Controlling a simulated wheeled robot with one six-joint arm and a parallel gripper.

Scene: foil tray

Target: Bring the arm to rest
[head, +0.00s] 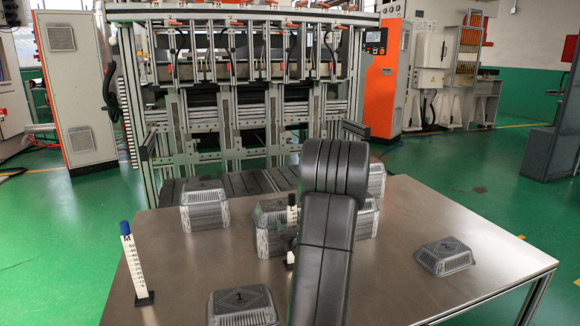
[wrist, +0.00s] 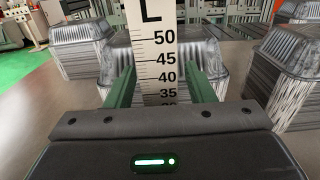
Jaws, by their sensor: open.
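My gripper (wrist: 162,78) shows in the wrist view with its two green fingers apart. A white measuring post marked L (wrist: 162,50) stands upright between the fingers, its scale facing the camera. I cannot tell whether either finger touches it. In the head view my arm hides most of the gripper, and only a small part of the L post (head: 292,216) shows at the left of the arm.
Foil tray stacks (head: 205,208) (head: 270,230) stand on the metal table (head: 400,280), with more behind my arm. Trays marked 1 (head: 242,307) and 2 (head: 445,257) lie nearer. A blue-topped post M (head: 133,262) stands at left. The table's right front is clear.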

